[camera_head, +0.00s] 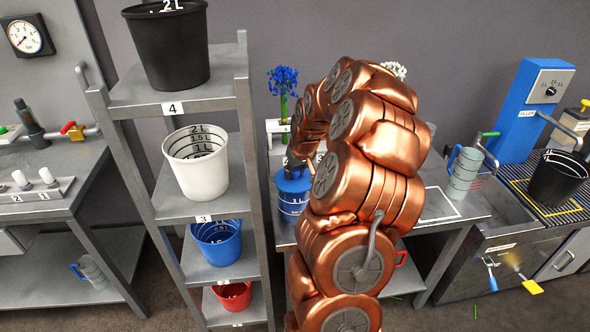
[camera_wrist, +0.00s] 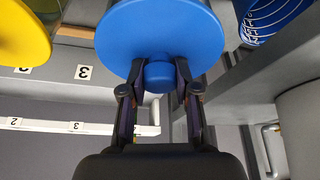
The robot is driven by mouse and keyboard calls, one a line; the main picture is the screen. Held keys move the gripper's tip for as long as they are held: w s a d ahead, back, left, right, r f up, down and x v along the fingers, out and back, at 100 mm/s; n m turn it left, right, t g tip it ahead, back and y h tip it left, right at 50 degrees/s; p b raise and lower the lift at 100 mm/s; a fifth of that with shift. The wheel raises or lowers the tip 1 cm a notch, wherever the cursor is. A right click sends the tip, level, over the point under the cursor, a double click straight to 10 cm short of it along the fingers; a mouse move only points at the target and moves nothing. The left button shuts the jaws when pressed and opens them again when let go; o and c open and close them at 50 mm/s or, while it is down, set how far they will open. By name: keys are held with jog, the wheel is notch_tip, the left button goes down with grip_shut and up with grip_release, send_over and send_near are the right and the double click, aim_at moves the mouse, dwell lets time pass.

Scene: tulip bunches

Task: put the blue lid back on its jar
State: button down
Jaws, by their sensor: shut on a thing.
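The blue lid (camera_wrist: 160,30) fills the top middle of the wrist view, with its round knob (camera_wrist: 159,77) toward me. My gripper (camera_wrist: 160,72) is shut on that knob, one finger on each side. In the head view the blue lid (camera_head: 293,183) is at the top of the blue jar (camera_head: 292,203), which has white markings and stands on the bench left of my arm. The lid looks about level there. I cannot tell whether it rests fully on the rim. The lid hides the jar in the wrist view.
A yellow lid (camera_wrist: 20,38) is beside the blue one in the wrist view. The grey shelf rack (camera_head: 247,150) with black, white, blue and red buckets stands close left of the jar. A vase of blue flowers (camera_head: 283,85) is behind it. My arm hides much of the bench.

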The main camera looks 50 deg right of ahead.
jog(key=c, duration=0.8)
grip_release()
jog(key=shift+o, duration=0.2)
jog(key=shift+r, duration=0.1)
jog(key=v, duration=1.1)
jog(key=shift+s+r, duration=0.2)
jog(key=shift+r, duration=0.15)
jog(key=shift+a+r, duration=0.1)
jog(key=shift+r, duration=2.85)
